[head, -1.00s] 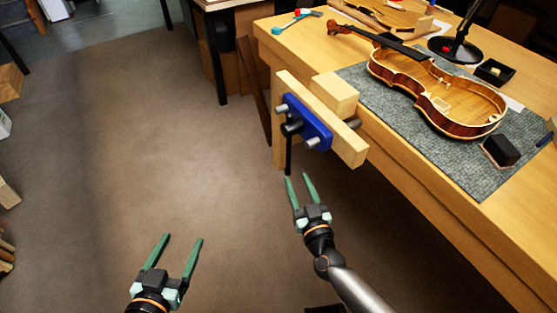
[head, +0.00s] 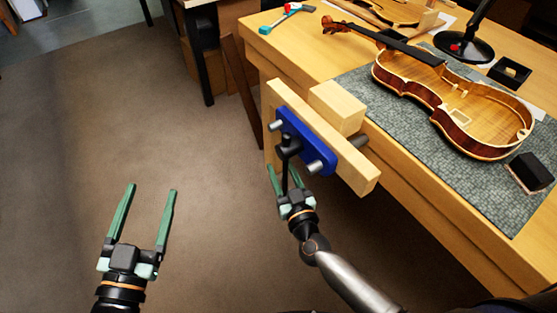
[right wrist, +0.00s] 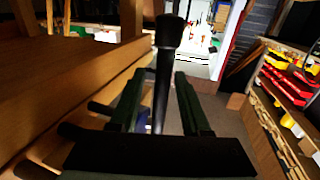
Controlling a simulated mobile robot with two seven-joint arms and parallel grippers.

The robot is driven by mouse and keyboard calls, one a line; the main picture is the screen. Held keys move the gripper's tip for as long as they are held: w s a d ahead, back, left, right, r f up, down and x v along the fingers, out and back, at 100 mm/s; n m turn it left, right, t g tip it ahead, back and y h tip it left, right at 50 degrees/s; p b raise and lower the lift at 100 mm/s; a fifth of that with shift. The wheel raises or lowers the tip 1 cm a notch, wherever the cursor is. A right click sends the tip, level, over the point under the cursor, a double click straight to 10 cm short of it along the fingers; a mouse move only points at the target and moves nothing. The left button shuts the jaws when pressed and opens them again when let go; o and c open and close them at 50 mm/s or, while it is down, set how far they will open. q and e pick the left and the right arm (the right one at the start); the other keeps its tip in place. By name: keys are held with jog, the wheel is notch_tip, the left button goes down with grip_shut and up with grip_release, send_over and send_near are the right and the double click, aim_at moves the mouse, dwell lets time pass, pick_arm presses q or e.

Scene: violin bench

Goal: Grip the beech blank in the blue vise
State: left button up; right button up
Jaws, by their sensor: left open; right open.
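The blue vise (head: 325,158) is on the bench's front left corner, with a long wooden jaw plank (head: 358,172). The pale beech blank (head: 338,104) sits behind the plank at the bench edge; whether both jaws touch it I cannot tell. The vise's black handle (head: 286,150) hangs nearly upright in front. My right gripper (head: 284,168) is open at the handle's lower part. In the right wrist view the handle bar (right wrist: 163,85) stands between the open fingers, its knob towards the top. My left gripper (head: 152,190) is open and empty over the floor.
On the bench (head: 262,40) a violin body (head: 455,100) lies on a grey mat (head: 400,135). A black block (head: 530,172), a small black tray (head: 510,72) and a lamp base (head: 465,46) are also there. The floor at left is clear.

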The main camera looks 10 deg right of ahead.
jog(key=shift+w, duration=0.2)
jog(key=shift+c, duration=0.4)
grip_shut()
dwell(1.0)
